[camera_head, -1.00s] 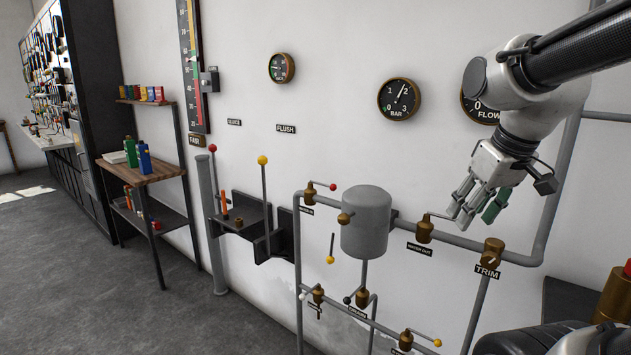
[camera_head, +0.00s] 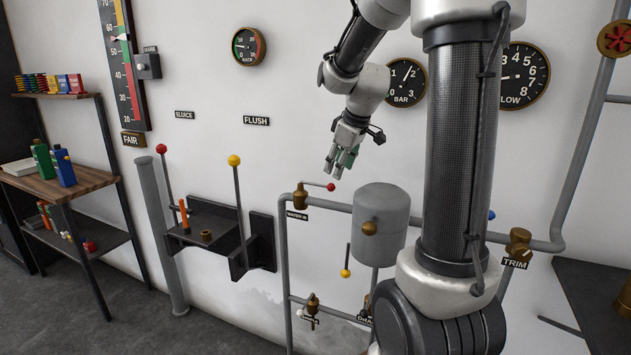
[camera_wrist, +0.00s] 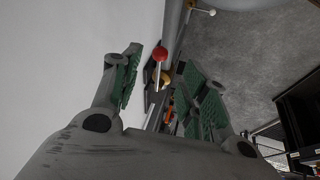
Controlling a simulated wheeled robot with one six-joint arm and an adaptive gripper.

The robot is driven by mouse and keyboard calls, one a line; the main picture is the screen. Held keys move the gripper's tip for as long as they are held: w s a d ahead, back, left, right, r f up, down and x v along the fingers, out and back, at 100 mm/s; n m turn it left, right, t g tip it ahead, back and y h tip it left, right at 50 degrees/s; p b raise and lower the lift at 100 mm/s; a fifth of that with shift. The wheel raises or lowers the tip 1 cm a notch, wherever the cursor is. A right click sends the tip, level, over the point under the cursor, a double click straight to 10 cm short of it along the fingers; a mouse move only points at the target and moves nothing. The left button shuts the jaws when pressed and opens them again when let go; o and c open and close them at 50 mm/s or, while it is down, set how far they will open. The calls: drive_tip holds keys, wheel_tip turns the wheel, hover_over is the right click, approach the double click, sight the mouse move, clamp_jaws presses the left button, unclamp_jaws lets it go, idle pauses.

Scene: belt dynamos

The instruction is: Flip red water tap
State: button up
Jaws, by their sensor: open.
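The red water tap is a brass valve (camera_head: 300,197) with a lever ending in a red knob (camera_head: 331,187), above a label reading WATER IN. Its lever points to the right, roughly level. My gripper (camera_head: 337,173) is open and sits just above the red knob in the head view, fingers pointing down. In the wrist view the red knob (camera_wrist: 160,54) shows between and beyond the two green-padded fingers of my gripper (camera_wrist: 165,80). I see no contact with the knob.
A grey tank (camera_head: 381,222) stands right of the tap on grey pipes. A yellow-knobbed lever (camera_head: 346,272) hangs below. Red (camera_head: 161,149) and yellow (camera_head: 234,160) tall levers stand to the left. Gauges (camera_head: 406,82) are on the wall behind. My arm hides pipework at the right.

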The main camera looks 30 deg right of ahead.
sight(332, 184)
drive_tip(key=x, duration=0.7)
drive_tip(key=shift+f, duration=0.3)
clamp_jaws()
